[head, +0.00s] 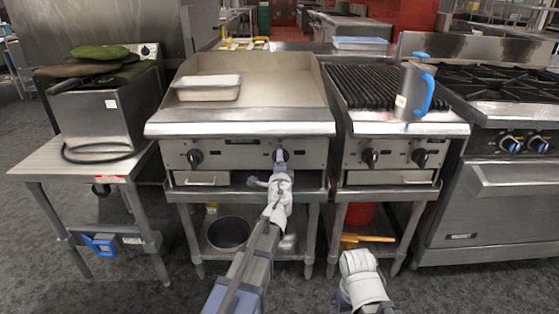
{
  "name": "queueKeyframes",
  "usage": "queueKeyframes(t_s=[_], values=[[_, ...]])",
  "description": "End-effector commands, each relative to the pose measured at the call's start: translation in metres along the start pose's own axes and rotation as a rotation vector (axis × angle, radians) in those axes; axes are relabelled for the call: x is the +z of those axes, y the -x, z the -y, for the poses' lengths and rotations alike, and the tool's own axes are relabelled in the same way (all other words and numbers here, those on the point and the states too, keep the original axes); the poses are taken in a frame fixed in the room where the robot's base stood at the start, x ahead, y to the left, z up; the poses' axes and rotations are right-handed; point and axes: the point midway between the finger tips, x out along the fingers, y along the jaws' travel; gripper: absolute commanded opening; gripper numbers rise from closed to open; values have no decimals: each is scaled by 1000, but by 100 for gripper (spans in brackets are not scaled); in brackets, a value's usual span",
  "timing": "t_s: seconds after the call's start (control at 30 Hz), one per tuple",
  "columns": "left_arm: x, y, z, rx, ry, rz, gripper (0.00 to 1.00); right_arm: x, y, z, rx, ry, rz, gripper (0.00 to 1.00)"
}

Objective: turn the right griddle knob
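The griddle (240,122) stands in the middle of the head view, with two knobs on its steel front panel. The left griddle knob (195,158) is black and in plain sight. My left gripper (279,157) is up at the right griddle knob, in front of the panel, and covers most of that knob. Whether its fingers are shut on the knob or only beside it cannot be told, and the knob's angle is hidden. My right arm shows low at the bottom right of centre; its fingertips are not clearly visible.
A metal tray (208,90) sits on the griddle plate. To the right is a charbroiler (362,122) with two knobs and a steel jug with blue handle (412,92) on it. A stove (490,130) stands far right, a fryer (105,110) on a table left. Dark floor lies in front.

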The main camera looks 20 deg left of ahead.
Motion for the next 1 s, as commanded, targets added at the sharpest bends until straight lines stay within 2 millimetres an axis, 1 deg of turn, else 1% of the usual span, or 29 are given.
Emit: queueKeyframes(t_s=[0.4, 0.43, 0.6, 0.63, 0.87, 1.0], values=[[-1, 0, 0, 0, -5, -2, 19, 0, 0, 0, 0, 0, 0, 100], [-1, 0, 0, 0, -5, -2, 78, 0, 0, 0, 0, 0, 0, 100], [-1, 0, 0, 0, -5, -1, 97, 0, 0, 0, 0, 0, 0, 100], [-1, 0, 0, 0, -5, -1, 100, 0, 0, 0, 0, 0, 0, 100], [0, 0, 0, 0, -4, -1, 100, 0, 0, 0, 0, 0, 0, 100], [0, 6, 0, 0, -4, -1, 100, 0, 0, 0, 0, 0, 0, 100]])
